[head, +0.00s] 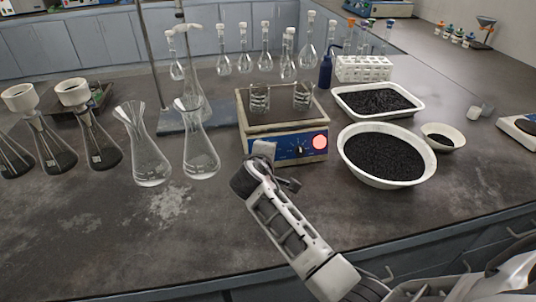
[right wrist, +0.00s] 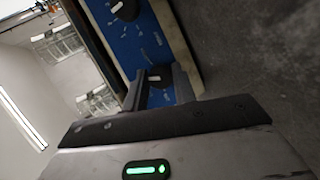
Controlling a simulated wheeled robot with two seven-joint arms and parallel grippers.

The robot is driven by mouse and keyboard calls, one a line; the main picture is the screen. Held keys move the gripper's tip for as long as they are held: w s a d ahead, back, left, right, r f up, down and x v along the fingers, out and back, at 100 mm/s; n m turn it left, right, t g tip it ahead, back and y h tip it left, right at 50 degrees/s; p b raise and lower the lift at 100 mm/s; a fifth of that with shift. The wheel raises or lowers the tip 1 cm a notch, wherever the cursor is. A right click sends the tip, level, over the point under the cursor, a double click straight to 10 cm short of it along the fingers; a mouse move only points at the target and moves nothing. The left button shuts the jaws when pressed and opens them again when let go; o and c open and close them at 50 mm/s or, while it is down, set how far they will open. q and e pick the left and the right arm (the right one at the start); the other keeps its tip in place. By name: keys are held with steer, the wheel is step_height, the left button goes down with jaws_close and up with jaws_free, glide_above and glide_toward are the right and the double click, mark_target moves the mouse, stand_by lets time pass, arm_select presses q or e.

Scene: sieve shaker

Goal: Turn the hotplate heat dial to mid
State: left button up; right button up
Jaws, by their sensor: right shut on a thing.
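The hotplate (head: 284,113) is a pale box with a blue front panel. One dark dial with a light pointer (head: 300,149) shows left of a glowing red light (head: 320,142); this dial also shows at the top of the right wrist view (right wrist: 125,9). My right gripper (head: 277,166) is at the panel's left part. In the right wrist view its fingers (right wrist: 160,84) are shut on the other dial (right wrist: 155,77), which the gripper hides in the head view. The dial labels are too small to read. My left gripper is not in view.
Glass beakers (head: 260,99) stand on the hotplate. Conical flasks (head: 199,150) stand to the left. A round bowl (head: 345,162) and a rectangular tray (head: 345,112) of black granules are to the right. The bench front is clear.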

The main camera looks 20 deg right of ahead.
steer(key=shift+f, duration=0.1)
stand_by(0.4)
steer(key=o, duration=1)
steer(key=shift+s+a+r, duration=0.15)
steer(key=shift+s+r, duration=0.05)
steer(key=shift+s, duration=0.05)
steer(key=v, duration=0.7)
